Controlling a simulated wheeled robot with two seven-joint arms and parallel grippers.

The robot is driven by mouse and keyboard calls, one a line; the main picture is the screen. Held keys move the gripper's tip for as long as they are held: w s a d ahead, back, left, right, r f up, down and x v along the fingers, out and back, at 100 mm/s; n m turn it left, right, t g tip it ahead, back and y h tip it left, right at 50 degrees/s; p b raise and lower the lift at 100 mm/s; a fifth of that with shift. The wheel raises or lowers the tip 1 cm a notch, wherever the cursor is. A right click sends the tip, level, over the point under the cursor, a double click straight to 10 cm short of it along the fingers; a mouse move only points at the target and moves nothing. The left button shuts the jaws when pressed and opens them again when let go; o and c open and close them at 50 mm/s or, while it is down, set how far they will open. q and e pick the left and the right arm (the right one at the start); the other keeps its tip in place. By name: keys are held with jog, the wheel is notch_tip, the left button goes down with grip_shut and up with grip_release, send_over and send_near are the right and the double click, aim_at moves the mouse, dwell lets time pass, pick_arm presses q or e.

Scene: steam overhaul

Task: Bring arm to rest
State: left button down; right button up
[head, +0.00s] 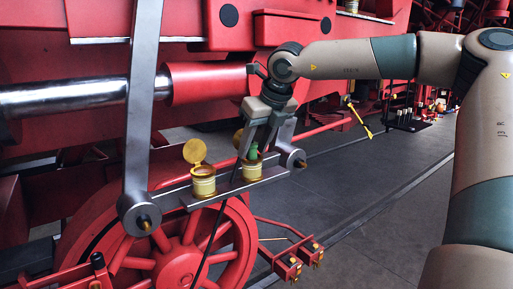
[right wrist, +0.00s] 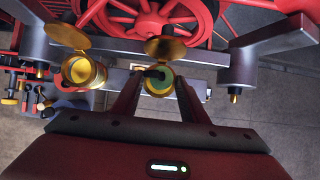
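My right gripper (head: 255,150) points down over the right brass cup (head: 252,171) on the grey rod. Its two fingers stand apart, one on each side of a small green piece (head: 253,151) at the cup's mouth. In the right wrist view the gripper (right wrist: 157,82) is open, with the green piece (right wrist: 161,86) in the cup between the fingertips and a dark bit over it. I cannot tell whether a finger touches the cup. The left brass cup (head: 203,181) has its round lid (head: 194,151) raised. My left gripper is out of view.
The grey rod (head: 172,193) carries both cups above a red spoked wheel (head: 190,258). An upright grey bar (head: 143,100) and a red cylinder (head: 205,82) stand close on the left. Open grey floor (head: 350,190) lies to the right.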

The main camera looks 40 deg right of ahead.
jog(key=shift+s+f, duration=0.1)
jog(key=shift+f, duration=0.2)
jog(key=shift+a, duration=0.1)
grip_shut()
jog(key=shift+r, duration=0.1)
jog(key=shift+w+d+r+p, duration=0.15)
jog(key=shift+r+p, duration=0.15)
jog(key=shift+r, duration=0.15)
jog(key=shift+w+d+r+p, duration=0.15)
jog(key=shift+r+p, duration=0.1)
jog(key=shift+r, duration=0.2)
jog(key=shift+s+a+r+p, duration=0.1)
jog(key=shift+r+p, duration=0.1)
jog(key=shift+r, duration=0.25)
jog(key=shift+s+a+r+p, duration=0.1)
jog(key=shift+r+p, duration=0.05)
jog(key=shift+r, duration=0.3)
jog(key=shift+w+d+r+p, duration=0.15)
jog(key=shift+r+p, duration=0.3)
jog(key=shift+r, duration=0.5)
jog(key=shift+r+p, duration=0.65)
jog(key=shift+r, duration=0.65)
